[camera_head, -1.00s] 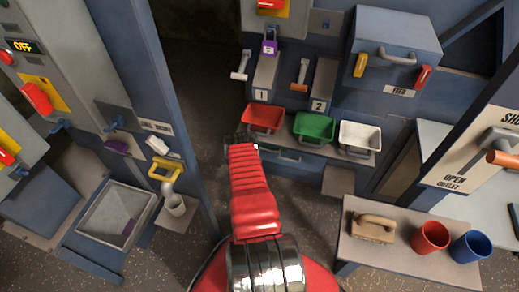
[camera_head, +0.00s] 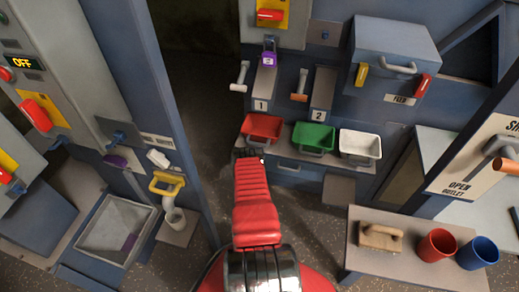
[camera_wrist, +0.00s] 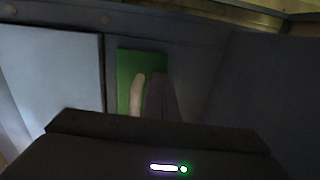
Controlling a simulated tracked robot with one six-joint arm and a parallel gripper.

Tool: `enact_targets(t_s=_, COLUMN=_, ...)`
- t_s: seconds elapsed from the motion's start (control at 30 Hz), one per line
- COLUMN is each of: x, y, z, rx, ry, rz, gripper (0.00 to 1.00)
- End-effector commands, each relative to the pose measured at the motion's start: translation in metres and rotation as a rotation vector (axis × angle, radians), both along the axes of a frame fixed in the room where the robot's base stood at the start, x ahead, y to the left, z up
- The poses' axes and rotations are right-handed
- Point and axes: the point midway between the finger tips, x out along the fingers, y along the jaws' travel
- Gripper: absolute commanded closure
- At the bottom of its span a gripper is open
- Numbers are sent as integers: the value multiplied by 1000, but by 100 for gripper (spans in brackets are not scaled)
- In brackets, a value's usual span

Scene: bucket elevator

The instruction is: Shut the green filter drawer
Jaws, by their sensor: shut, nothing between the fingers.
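In the wrist view a flat green panel (camera_wrist: 127,70), which looks like the front of the green filter drawer, shows in a dark wall. I cannot tell how far it stands out. My gripper (camera_wrist: 158,97) is shut and empty, a dark shape in front of the panel's lower right. A pale upright piece, possibly a handle, stands beside it against the green; contact cannot be told. In the head view my gripper (camera_head: 248,154) is small and dark at the end of my red arm, just below the red bin (camera_head: 263,126). The green panel is not seen there.
A green bin (camera_head: 314,136) and a white bin (camera_head: 360,145) stand right of the red bin. A blue post (camera_head: 150,100) rises left of my arm. A bench (camera_head: 353,262) with a brush, a red cup and a blue cup is at right. A pale panel (camera_wrist: 58,75) is left of the green one.

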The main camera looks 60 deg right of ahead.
Motion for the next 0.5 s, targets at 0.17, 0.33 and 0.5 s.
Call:
enact_targets(t_s=0.17, x=2, y=-1, z=8, rx=-4, ry=-5, rz=1, gripper=100)
enact_targets(t_s=0.33, x=-1, y=17, z=4, rx=-2, ry=-3, rz=1, gripper=100)
enact_targets(t_s=0.5, x=-6, y=40, z=2, rx=-2, ry=-1, rz=1, gripper=100)
